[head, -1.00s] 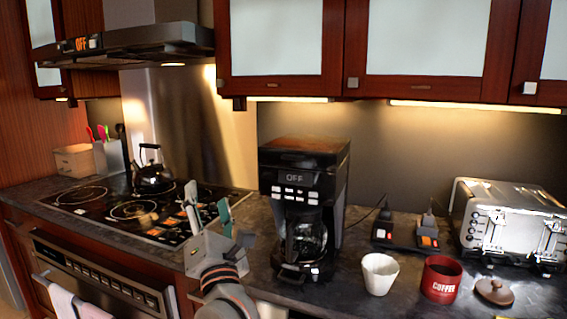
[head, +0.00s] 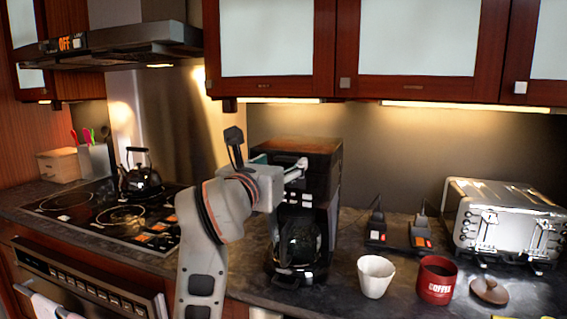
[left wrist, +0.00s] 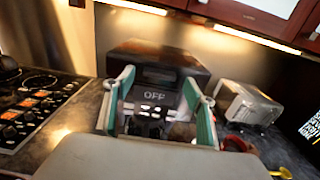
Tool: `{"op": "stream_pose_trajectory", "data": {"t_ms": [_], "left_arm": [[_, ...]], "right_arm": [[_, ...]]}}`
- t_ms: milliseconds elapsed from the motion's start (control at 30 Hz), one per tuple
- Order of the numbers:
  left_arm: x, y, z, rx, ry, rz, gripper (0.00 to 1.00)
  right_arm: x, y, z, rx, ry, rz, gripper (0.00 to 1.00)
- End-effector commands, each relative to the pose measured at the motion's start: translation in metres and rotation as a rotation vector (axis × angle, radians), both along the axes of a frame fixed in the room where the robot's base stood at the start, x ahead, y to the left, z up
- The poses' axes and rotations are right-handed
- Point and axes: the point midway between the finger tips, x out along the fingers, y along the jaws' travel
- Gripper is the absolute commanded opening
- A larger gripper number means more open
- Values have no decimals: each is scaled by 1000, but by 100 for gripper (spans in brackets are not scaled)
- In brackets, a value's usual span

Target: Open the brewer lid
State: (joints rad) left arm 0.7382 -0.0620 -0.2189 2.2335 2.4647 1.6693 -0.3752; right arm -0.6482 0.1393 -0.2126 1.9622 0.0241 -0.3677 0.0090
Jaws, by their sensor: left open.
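The black coffee brewer (head: 318,195) stands upright on the dark counter. Its lid (head: 300,144) forms the brownish top and looks shut. A glass carafe (head: 298,243) sits in the brewer's lower part. My left gripper (head: 281,163) is raised in front of the brewer's upper front, just below the lid's front edge, and covers part of the front panel. In the left wrist view the open gripper (left wrist: 158,84) has its two green-padded fingers on either side of the "OFF" display, with nothing between them. I cannot tell whether the fingertips touch the brewer. My right gripper is not in view.
A toaster (head: 505,220) is farther right. The stove with a kettle (head: 139,180) is at left. Cabinets (head: 420,50) hang above.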

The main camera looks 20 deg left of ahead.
Motion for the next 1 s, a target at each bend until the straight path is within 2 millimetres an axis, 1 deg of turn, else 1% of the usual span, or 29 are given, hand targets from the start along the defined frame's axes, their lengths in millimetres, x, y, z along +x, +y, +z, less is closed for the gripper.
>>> {"op": "stream_pose_trajectory", "data": {"t_ms": [33, 100, 200, 333, 533, 733, 767, 900, 1000], "left_arm": [[7, -1, 0, -1, 2, 0, 56], [14, -1, 0, 0, 1, 1, 56], [22, -1, 0, 0, 0, 0, 56], [25, -1, 0, 0, 0, 0, 56], [25, -1, 0, 0, 0, 0, 56], [25, -1, 0, 0, 0, 1, 4], [25, -1, 0, 0, 0, 1, 0], [25, -1, 1, 0, 0, 1, 0], [24, -1, 7, 1, -2, 1, 0]], "right_arm": [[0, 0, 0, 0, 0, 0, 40], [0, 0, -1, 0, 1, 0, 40], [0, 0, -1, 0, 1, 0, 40], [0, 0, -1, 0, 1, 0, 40], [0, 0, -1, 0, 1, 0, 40], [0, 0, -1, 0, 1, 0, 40], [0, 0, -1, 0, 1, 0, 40], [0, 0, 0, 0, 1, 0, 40], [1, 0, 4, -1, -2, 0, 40]]}}
